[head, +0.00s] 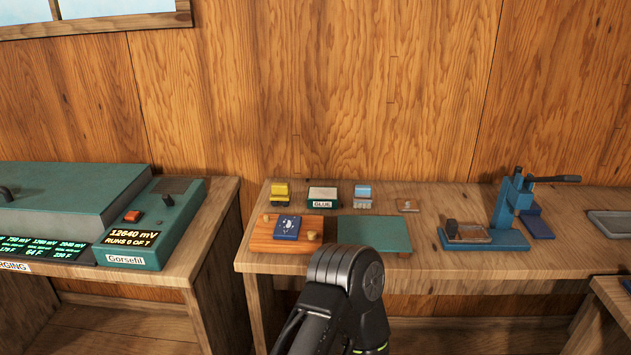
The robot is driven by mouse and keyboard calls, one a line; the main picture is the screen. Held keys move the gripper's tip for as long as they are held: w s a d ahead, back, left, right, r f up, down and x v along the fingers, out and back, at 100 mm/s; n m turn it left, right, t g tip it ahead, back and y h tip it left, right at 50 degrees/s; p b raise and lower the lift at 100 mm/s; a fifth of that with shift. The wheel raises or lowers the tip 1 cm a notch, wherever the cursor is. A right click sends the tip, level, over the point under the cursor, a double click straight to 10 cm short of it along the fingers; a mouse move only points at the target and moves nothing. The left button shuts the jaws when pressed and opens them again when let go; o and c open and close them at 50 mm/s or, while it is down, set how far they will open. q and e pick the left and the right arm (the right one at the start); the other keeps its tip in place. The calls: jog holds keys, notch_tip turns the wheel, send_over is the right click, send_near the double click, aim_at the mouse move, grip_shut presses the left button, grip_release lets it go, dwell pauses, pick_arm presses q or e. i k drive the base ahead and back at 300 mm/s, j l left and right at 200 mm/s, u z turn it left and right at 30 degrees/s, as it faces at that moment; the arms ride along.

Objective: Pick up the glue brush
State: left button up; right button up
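Two small block-handled items stand at the back of the right-hand wooden table, on either side of a green box labelled GLUE (322,197). One is a yellow item (279,192) with a dark lower part, left of the box. The other is a light blue item (362,192) with a pale grey lower part, right of the box. I cannot tell for sure which is the glue brush. A dark arm link of mine rises at the bottom centre, in front of the table. No gripper fingers show for either arm.
The table (440,265) also bears a wooden board (262,240) with a dark blue booklet (287,228), a green mat (374,232), a small tan piece (408,205) and a blue lever press (505,215). A green Gorsefil device (155,225) stands on the left table.

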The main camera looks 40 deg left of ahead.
aim_at(362, 197)
jog(key=i+l+u, duration=0.35)
jog(key=i, duration=0.15)
jog(key=i+l+u, duration=0.4)
